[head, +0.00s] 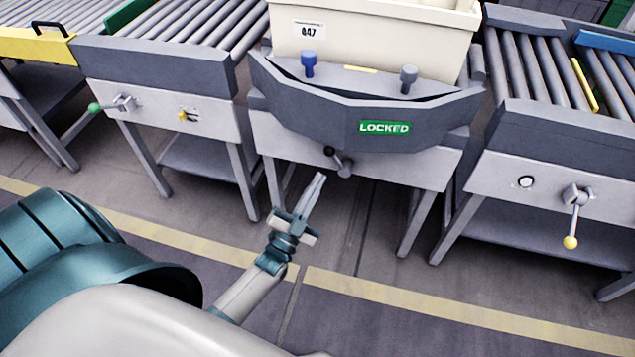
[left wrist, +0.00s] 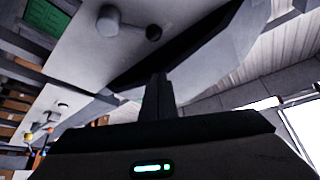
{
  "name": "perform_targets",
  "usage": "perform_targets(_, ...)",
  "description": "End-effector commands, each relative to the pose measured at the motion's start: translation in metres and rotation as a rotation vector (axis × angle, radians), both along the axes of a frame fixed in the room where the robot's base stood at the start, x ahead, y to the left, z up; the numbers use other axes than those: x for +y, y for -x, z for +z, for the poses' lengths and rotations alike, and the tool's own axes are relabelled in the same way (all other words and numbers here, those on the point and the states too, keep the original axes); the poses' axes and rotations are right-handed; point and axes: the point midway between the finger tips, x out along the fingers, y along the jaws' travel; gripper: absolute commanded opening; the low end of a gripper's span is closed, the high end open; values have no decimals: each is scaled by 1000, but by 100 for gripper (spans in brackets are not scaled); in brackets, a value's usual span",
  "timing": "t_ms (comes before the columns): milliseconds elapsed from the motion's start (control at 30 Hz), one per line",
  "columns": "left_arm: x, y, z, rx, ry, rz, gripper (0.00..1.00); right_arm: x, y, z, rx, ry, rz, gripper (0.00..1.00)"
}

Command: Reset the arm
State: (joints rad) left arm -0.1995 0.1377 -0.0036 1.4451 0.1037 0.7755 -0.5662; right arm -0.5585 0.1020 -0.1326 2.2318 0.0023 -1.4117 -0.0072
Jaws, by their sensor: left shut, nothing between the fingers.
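My left gripper (head: 319,180) is shut and empty in the head view. It is in front of the middle station, a little below and left of a short lever with a black knob (head: 330,151), and appears apart from it. In the left wrist view, the shut fingers (left wrist: 159,92) point up, and the black-knobbed lever (left wrist: 108,20) is beyond them at the upper left. The dark front panel (head: 300,105) above the lever bears a green LOCKED sign (head: 385,128). My right gripper is not in view.
A cream bin (head: 380,45) labelled 047 sits on the middle station, behind a blue and a grey peg. Roller conveyors flank it. A green-knobbed lever (head: 95,108) is on the left and a yellow-knobbed lever (head: 570,242) on the right. The floor in front is clear.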

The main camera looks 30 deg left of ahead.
Motion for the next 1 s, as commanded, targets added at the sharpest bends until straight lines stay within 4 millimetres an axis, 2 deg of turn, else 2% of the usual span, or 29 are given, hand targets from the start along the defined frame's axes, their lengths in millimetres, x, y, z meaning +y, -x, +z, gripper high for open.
perform_targets(367,-1,0,-2,13,5,-3,0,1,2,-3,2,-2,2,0)
perform_targets(467,-5,-1,-12,61,20,-15,0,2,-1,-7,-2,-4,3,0)
perform_targets(533,-10,0,-25,122,40,-28,0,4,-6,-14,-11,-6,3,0)
perform_targets(667,-25,7,-65,303,101,-60,0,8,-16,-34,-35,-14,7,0)
perform_targets(767,-41,22,-108,492,166,-83,0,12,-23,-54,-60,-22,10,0)
perform_targets(867,-58,50,-156,703,236,-93,0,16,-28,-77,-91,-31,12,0)
perform_targets(1000,-81,108,-218,1001,334,-78,0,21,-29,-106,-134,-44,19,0)
